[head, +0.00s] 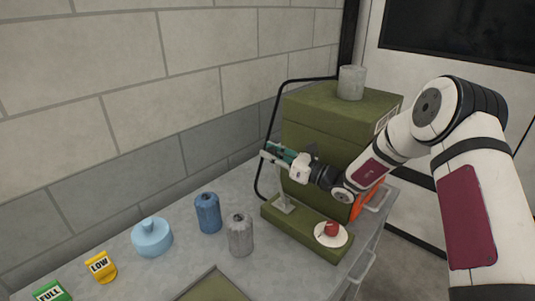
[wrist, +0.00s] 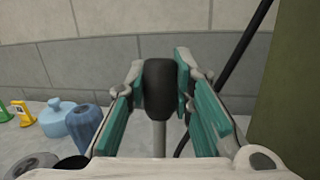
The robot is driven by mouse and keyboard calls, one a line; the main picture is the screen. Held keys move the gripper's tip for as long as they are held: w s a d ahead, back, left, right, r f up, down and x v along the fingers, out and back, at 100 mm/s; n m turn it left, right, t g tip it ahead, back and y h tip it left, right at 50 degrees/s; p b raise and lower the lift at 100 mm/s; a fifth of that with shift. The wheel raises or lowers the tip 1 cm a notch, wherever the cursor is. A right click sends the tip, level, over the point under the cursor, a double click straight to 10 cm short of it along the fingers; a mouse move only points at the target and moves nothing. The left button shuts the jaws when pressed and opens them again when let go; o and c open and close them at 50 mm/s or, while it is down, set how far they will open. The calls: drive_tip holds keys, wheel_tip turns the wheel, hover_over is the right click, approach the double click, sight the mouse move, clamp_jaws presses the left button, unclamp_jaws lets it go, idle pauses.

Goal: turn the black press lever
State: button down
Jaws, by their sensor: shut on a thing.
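In the wrist view the black press lever (wrist: 159,90) stands upright as a rounded black grip on a pale rod. My gripper (wrist: 160,85) has teal-padded fingers on both sides of the black grip and is shut on it. In the head view my gripper (head: 268,151) is at the top of the pale post (head: 283,192) that rises from the green base (head: 303,227). The lever's black grip is mostly hidden there by my gripper.
A green box (head: 322,128) with a grey cup (head: 351,82) stands behind the base. A red item on a white plate (head: 330,239) sits on the base's right end. Blue (head: 208,212) and grey (head: 240,235) spools and a light blue container (head: 152,237) stand to the left.

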drive_tip(key=s+d+n+t+y, duration=0.1)
drive_tip(key=s+d+y, duration=0.3)
drive_tip(key=d, duration=0.1)
drive_tip(key=shift+s+d+r+y, duration=0.2)
drive_tip(key=shift+d+r+y, duration=0.15)
drive_tip(key=shift+r, duration=0.1)
drive_tip(key=c, duration=1.4)
unclamp_jaws()
drive_tip(key=shift+o, duration=0.2)
drive_tip(key=v, duration=0.7)
drive_tip(key=shift+f, duration=0.15)
drive_tip(key=shift+s+d, duration=0.1)
drive_tip(key=shift+s, duration=0.05)
